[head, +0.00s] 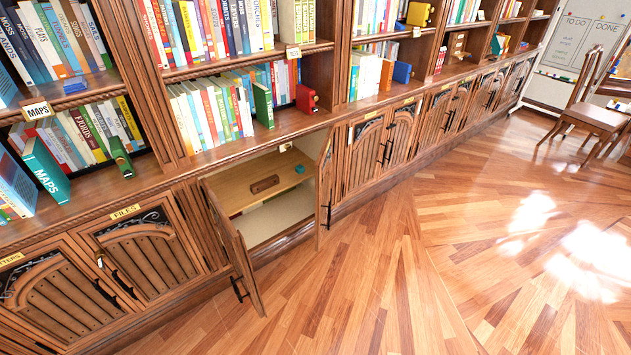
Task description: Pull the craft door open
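No door label that I can read says craft. A low cabinet in the middle stands open, with its left door (245,268) and right door (325,190) swung outward; each has a dark bar handle. Inside is a light wooden panel (240,192) with a brown handle-like piece (265,185) and a small teal item (299,169). To its right are closed doors (364,155) with small yellow labels too small to read. To its left is the closed door labelled FILES (150,258). Neither of my grippers is in view.
Bookshelves above the cabinets hold rows of books, a red box (306,99) and a blue box (402,72). The wooden floor (400,270) in front is clear. A wooden chair (594,115) and a whiteboard (577,45) stand at the far right.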

